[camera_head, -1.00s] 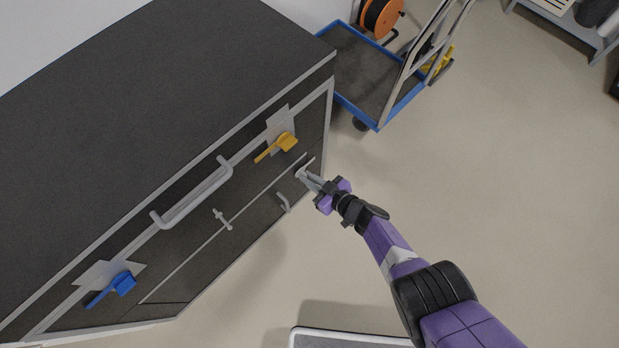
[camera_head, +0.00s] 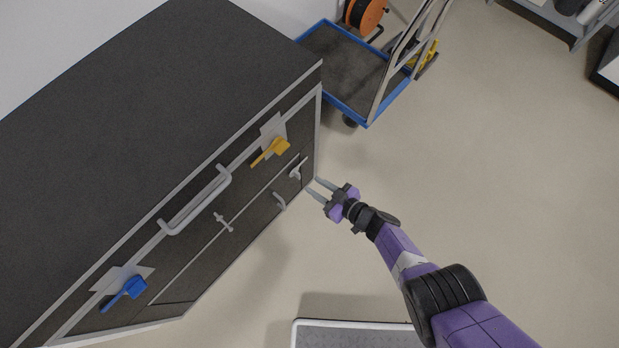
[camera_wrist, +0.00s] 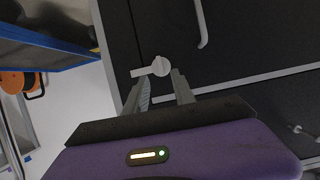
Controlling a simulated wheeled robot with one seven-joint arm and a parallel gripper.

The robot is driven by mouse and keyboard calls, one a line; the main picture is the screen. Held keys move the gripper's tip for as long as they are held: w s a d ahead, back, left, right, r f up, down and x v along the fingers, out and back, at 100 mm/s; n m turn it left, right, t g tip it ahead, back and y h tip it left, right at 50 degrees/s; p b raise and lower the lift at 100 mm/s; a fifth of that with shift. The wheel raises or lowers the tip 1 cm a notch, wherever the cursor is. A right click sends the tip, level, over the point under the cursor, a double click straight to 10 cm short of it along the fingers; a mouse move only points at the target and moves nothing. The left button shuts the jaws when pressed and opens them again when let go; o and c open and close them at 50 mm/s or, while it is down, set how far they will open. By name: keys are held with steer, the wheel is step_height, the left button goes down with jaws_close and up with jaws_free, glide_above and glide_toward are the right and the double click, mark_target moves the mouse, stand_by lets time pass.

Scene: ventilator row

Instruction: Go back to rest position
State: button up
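My gripper (camera_head: 315,189) is open and empty, with its two fingers spread and apart from the cabinet. It is just in front of the right end of the dark cabinet (camera_head: 140,120). A small grey latch handle (camera_head: 296,171) on the cabinet front is close to the fingertips. In the wrist view the latch handle (camera_wrist: 156,68) appears beyond and between the open fingers (camera_wrist: 158,88). A grey pull handle (camera_head: 280,201) is just left of the fingers, and it also shows in the wrist view (camera_wrist: 201,22).
The cabinet front carries a yellow lever (camera_head: 270,151), a blue lever (camera_head: 125,291), a long grey bar handle (camera_head: 196,203) and a small T-shaped latch (camera_head: 223,221). A blue-edged trolley (camera_head: 345,62) stands behind right. The floor (camera_head: 480,170) to the right is clear.

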steer(key=shift+s+d+r, duration=0.2)
steer(key=shift+s+d, duration=0.2)
steer(key=shift+d, duration=0.05)
stand_by(0.4)
